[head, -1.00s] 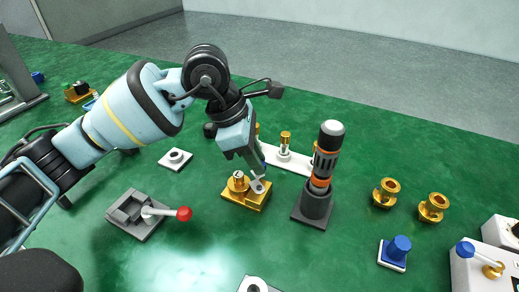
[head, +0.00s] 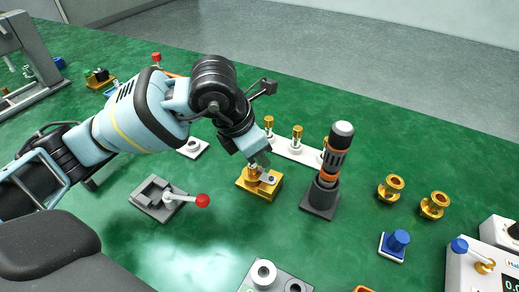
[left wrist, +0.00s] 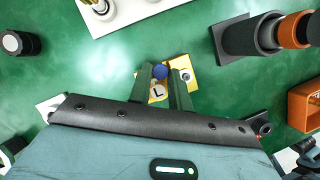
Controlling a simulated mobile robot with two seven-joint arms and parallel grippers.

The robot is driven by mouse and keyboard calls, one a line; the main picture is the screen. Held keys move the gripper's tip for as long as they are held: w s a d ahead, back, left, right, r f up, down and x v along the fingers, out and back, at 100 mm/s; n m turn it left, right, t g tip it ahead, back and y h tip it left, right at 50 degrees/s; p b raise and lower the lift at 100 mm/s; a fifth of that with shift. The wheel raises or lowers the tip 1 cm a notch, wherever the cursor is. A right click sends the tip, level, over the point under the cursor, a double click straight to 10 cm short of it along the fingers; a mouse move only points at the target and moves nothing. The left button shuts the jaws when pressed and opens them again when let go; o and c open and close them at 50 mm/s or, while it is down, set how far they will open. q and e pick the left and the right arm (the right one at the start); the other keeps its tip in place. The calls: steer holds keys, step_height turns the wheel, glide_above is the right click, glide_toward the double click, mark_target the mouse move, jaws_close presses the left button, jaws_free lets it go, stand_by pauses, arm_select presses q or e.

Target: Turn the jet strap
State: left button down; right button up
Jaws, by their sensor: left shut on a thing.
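The jet strap (head: 268,179) is a small grey piece on top of a gold block (head: 249,184) near the middle of the table. My left gripper (head: 260,163) points down over the block, its fingers closed around the strap. In the left wrist view the fingers (left wrist: 162,78) stand on both sides of a blue round part. A pale tag with an L (left wrist: 157,92) shows between them. The strap's grey end with a round hole or screw (left wrist: 186,76) lies beside the right finger. The fingers hide part of the strap and block. My right gripper is not in view.
A dark grinder-like cylinder with an orange band (head: 328,165) stands close right of the block. A grey base with a red-knobbed lever (head: 203,200) is to the left. A white rack with gold pegs (head: 296,146) lies behind. Free green table lies in front of the block.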

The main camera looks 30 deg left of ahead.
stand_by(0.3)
arm_select(q)
steer(key=c, duration=1.3)
jaws_free()
steer(key=v, duration=0.8)
steer(key=shift+p, duration=0.4)
steer(key=shift+f, duration=0.15)
